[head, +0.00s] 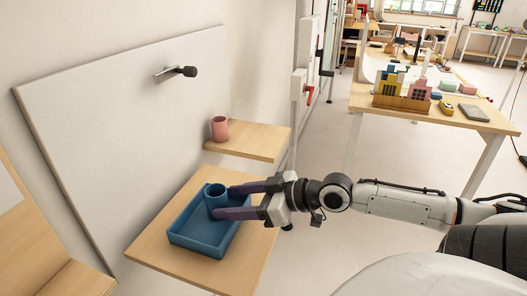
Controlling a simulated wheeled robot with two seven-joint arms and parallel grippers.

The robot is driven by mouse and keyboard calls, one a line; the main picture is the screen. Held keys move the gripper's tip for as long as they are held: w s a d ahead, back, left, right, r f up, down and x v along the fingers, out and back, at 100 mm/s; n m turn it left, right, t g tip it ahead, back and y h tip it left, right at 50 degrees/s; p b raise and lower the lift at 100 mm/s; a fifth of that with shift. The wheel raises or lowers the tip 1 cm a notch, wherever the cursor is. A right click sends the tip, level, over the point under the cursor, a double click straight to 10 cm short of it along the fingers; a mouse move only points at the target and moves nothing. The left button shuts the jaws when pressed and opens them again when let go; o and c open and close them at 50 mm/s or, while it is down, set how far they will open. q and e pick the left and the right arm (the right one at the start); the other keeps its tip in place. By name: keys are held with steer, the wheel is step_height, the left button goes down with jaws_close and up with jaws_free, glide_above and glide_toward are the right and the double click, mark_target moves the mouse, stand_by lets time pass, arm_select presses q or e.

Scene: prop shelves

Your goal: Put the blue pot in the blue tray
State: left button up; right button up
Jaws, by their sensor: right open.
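The blue pot (215,194) stands upright in the far part of the blue tray (195,246). The tray lies on the lower wooden shelf (150,248). My right gripper (222,202) reaches in from the right, its two purple fingers apart, one on the far side and one on the near side of the pot. The jaws are open, and I cannot tell whether either finger touches the pot. My left gripper is not in view.
A pink pot (220,128) stands on the higher wooden shelf (262,140) behind the tray. A dark handle (188,71) sticks out from the white panel (110,110). A worktable (436,115) with models and boxes stands at the back right.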

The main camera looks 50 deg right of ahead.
steer(key=v, duration=0.7)
steer(key=shift+s+d, duration=0.15)
steer(key=shift+s, duration=0.05)
steer(key=shift+v, duration=0.85)
steer(key=shift+r, duration=0.1)
